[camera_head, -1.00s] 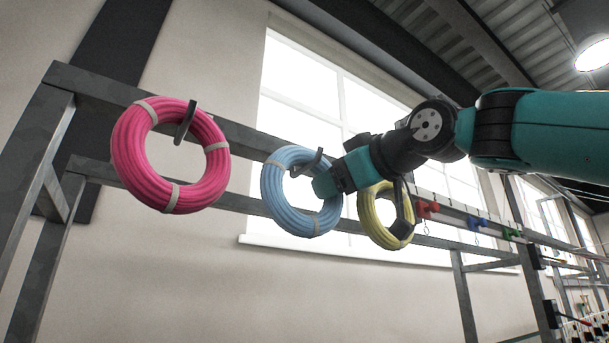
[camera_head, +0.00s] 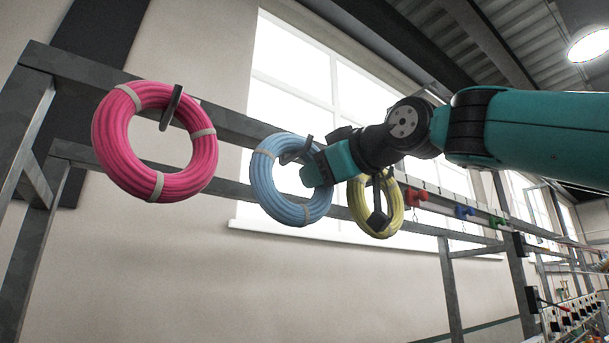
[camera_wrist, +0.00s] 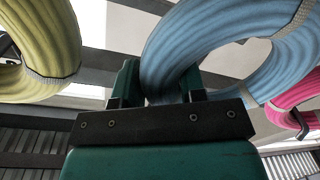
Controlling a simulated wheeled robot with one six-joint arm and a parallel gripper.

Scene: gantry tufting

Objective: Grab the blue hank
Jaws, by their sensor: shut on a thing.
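The blue hank (camera_head: 266,187) is a ring of coiled yarn with pale bands, hanging at a dark hook (camera_head: 297,154) on the grey rail. My gripper (camera_head: 312,176) is at the right side of this ring. In the wrist view the blue hank (camera_wrist: 185,45) passes between the two teal fingers of my gripper (camera_wrist: 165,85), which are shut on it. The fingertips are partly hidden by the yarn.
A pink hank (camera_head: 112,150) hangs to the left and a yellow hank (camera_head: 396,208) close to the right, beside my wrist. The grey rail (camera_head: 235,122) runs behind them. Small red clips (camera_head: 415,197) and blue clips (camera_head: 464,212) hang farther right.

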